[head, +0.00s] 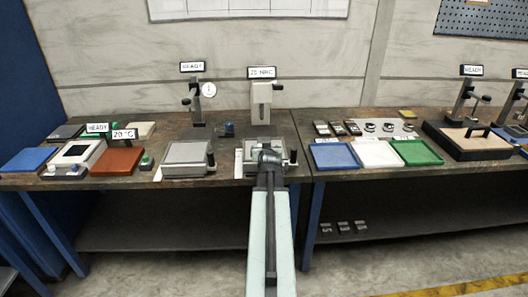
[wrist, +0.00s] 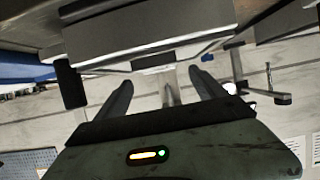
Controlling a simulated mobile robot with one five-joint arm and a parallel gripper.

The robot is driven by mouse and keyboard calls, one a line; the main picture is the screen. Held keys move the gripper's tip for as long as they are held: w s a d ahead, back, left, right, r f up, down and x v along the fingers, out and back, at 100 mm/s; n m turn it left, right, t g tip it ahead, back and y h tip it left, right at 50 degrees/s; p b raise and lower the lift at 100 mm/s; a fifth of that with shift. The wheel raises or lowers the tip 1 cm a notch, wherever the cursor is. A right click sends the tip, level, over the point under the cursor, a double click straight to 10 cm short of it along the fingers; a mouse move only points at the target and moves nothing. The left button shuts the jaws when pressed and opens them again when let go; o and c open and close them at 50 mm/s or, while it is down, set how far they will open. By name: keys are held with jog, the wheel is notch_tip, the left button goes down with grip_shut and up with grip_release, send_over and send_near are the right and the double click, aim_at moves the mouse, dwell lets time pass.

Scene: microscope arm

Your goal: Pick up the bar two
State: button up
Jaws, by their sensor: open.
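Three small dark bars with light tops (head: 338,129) stand in a row on the right bench in the head view. Three more small blocks (head: 343,227) lie on the shelf under that bench. I cannot tell which piece is bar two; no label is readable. My gripper (head: 268,153) is at the front of the press-like instrument (head: 261,103) with the "25" sign, well left of the small bars. In the wrist view my gripper (wrist: 160,84) is open, its two dark fingers apart, with nothing seen held between them. A large grey block (wrist: 150,35) fills the top of that view.
Blue (head: 333,155), white (head: 377,153) and green (head: 417,151) trays lie along the right bench's front. A dial-gauge stand (head: 195,105) and a grey plate (head: 186,158) are left of my gripper. A dark-framed board (head: 470,140) is at far right.

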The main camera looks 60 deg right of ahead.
jog(key=b+x, duration=0.1)
jog(key=x, duration=0.5)
jog(key=shift+s+d+b, duration=0.1)
jog(key=shift+s+b, duration=0.05)
jog(key=shift+b, duration=0.25)
jog(key=shift+r, duration=0.1)
grip_shut()
